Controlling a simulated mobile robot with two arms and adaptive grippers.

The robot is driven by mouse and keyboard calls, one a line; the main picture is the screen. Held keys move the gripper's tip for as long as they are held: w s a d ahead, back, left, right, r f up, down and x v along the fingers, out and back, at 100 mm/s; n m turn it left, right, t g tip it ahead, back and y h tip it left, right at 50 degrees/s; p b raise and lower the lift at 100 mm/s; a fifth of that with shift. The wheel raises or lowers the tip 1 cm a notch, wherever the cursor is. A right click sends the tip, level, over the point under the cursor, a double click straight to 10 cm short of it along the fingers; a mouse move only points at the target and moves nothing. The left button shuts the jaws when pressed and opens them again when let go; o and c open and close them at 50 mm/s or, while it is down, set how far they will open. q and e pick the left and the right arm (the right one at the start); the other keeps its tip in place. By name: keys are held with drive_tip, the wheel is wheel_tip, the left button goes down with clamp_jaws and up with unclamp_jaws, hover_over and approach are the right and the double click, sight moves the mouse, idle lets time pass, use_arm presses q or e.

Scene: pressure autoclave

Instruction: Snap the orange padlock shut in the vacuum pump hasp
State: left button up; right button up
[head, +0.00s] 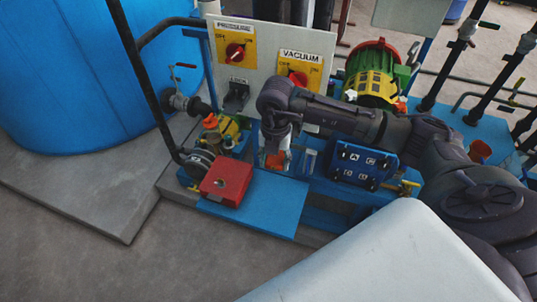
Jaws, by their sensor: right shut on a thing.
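My right gripper (279,146) reaches in from the right, in front of the control panel, and points down. It is shut on a small orange thing, which looks like the orange padlock (276,160), at its fingertips. The padlock is small and partly covered, so I cannot tell whether its shackle is open or in a hasp. The yellow vacuum switch plate (299,72) with its red knob is above the gripper, under a VACUUM label. The vacuum pump hasp is not discernible; my gripper and arm cover the area below that switch. My left gripper is not in view.
A yellow pressure switch plate (235,46) and a grey switch (236,96) are on the panel's left. A red box (227,181) stands on the blue base. A green and yellow motor (372,75) is behind my arm. A large blue tank (90,75) fills the left.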

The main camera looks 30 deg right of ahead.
drive_tip(key=shift+d+m, duration=0.25)
drive_tip(key=shift+m, duration=0.55)
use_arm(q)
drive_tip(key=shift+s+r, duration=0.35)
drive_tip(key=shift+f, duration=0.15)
use_arm(e)
drive_tip(key=shift+w+d+b, duration=0.75)
drive_tip(key=shift+w+d, duration=0.45)
drive_tip(key=shift+d, duration=0.1)
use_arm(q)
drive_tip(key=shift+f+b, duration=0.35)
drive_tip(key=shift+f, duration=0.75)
use_arm(e)
drive_tip(key=shift+w+d, duration=0.7)
drive_tip(key=shift+d, duration=0.15)
drive_tip(key=shift+r, duration=0.1)
use_arm(q)
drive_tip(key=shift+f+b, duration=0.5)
drive_tip(key=shift+b, duration=0.05)
use_arm(e)
drive_tip(key=shift+w+d, duration=0.7)
drive_tip(key=shift+d, duration=0.15)
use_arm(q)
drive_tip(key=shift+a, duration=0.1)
use_arm(e)
drive_tip(key=shift+w+d+r, duration=0.15)
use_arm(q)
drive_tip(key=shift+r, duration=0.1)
use_arm(e)
drive_tip(key=shift+a, duration=0.2)
